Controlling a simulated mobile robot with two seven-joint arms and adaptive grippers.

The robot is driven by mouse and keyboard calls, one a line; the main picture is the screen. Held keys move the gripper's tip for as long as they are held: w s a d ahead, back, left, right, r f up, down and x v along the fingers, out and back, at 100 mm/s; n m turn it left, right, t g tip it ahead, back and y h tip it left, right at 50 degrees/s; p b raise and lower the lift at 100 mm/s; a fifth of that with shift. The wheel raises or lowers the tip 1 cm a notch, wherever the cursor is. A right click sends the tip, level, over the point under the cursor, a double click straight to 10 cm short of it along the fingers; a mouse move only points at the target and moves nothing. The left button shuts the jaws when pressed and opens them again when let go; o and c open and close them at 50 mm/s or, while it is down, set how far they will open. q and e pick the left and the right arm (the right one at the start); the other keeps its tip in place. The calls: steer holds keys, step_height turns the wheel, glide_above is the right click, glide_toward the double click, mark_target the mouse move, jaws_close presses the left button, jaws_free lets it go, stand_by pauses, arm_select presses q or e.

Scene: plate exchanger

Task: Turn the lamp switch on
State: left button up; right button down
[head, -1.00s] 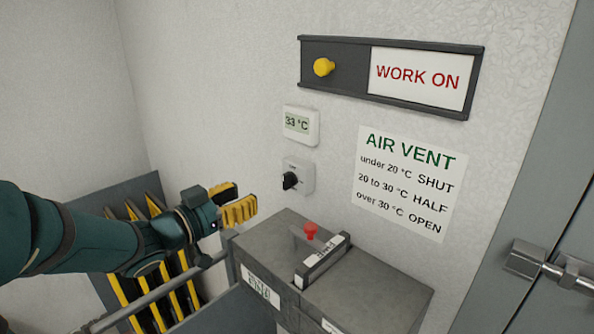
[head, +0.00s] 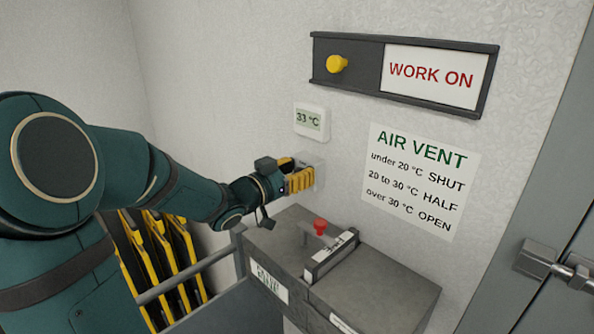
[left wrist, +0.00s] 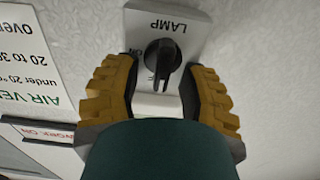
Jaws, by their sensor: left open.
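The lamp switch is a pale wall plate (head: 318,165) with a black rotary knob (left wrist: 161,57). The left wrist view shows the word LAMP and a partly hidden mark that looks like "ON" beside the knob. In the head view the knob is hidden behind my left gripper (head: 300,181). My left gripper, with yellow fingers, is open at the switch. In the left wrist view its fingers (left wrist: 158,92) stand on either side of the knob with a gap on each side. My right gripper is not in view.
A thermometer (head: 311,122) reading 33 °C hangs above the switch. A grey box (head: 385,275) with a red knob (head: 320,226) stands below. The AIR VENT sign (head: 420,180) and WORK ON slider panel (head: 405,74) are on the wall to the right.

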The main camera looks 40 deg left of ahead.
arm_select(q)
jaws_close()
steer(key=shift+s, duration=0.2)
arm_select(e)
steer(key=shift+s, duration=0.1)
arm_select(q)
steer(key=shift+w+d+f+m+b, duration=0.15)
steer(key=shift+m+b, duration=0.35)
steer(key=shift+b, duration=0.25)
steer(key=shift+d+f+m+b, duration=0.2)
steer(key=shift+m+b, duration=2.45)
steer(key=shift+m, duration=0.15)
steer(key=shift+d+f+m+b, duration=0.15)
steer(key=shift+d+m+b, duration=0.1)
steer(key=shift+m+b, duration=2.5)
steer(key=shift+d+f+m+b, duration=0.2)
steer(key=shift+m+b, duration=2.35)
steer(key=shift+m, duration=0.3)
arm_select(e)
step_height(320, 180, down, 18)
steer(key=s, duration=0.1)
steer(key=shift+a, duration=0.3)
arm_select(q)
steer(key=shift+r, duration=0.1)
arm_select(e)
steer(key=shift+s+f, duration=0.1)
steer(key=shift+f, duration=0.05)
